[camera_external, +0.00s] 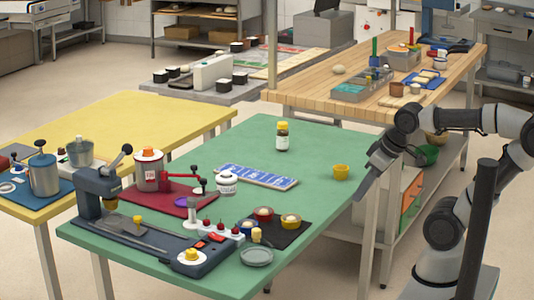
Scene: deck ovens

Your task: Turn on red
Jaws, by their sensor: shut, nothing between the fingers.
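Several red parts show on the green table (330,150). A red lever device (180,180) stands on a dark red mat (165,200). Whether any of these is on is too small to tell. My gripper (360,195) is shut and empty, pointing down by the green table's right edge, well right of these parts.
A wooden bench (310,100) is behind.

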